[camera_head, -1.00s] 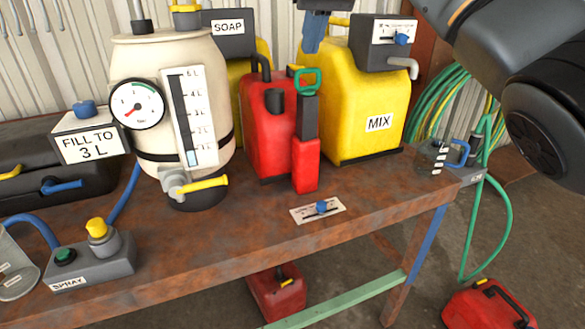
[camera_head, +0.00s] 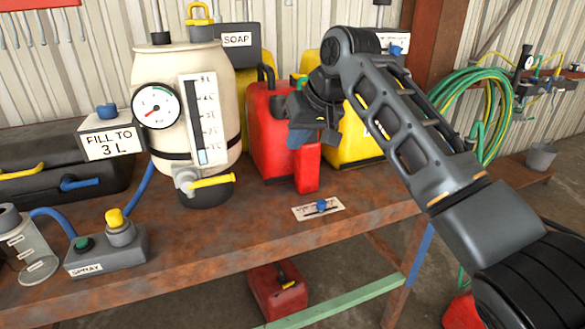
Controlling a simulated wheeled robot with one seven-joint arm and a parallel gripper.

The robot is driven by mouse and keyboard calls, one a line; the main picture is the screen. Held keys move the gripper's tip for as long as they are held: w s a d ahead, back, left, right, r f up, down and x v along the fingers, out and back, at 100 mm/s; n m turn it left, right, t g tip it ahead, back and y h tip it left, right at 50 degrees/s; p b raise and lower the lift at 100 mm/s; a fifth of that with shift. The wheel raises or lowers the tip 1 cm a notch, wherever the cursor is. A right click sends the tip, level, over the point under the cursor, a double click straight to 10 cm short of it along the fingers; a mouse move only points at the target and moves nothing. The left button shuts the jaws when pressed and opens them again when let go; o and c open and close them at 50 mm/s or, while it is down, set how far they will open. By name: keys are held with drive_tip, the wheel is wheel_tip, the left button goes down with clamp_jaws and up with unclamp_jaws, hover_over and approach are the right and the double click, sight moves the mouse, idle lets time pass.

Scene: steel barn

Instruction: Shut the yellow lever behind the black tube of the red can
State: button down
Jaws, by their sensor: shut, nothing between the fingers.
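The red can (camera_head: 264,145) stands on the rusty bench between the cream tank and the yellow MIX can. Its bent black tube (camera_head: 266,74) rises from the top. A small yellow piece (camera_head: 297,77) shows right of the tube, partly hidden by my arm; I cannot tell whether it is the lever or how it is set. My gripper (camera_head: 302,139) is shut and empty, pointing down in front of the can's right side. It overlaps the upper part of the narrow red body (camera_head: 307,168) in front of the can; I cannot tell whether they touch.
The cream tank (camera_head: 220,80) with a gauge and yellow tap stands left. The yellow MIX can (camera_head: 357,150) is close behind my arm. A label with a blue knob (camera_head: 321,206) lies at the bench front. The SPRAY box (camera_head: 105,250) is front left.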

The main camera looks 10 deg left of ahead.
wheel_tip(320, 180, down, 6)
drive_tip(key=s+y, duration=0.1)
drive_tip(key=shift+s+a, duration=0.25)
drive_tip(key=shift+s, duration=0.1)
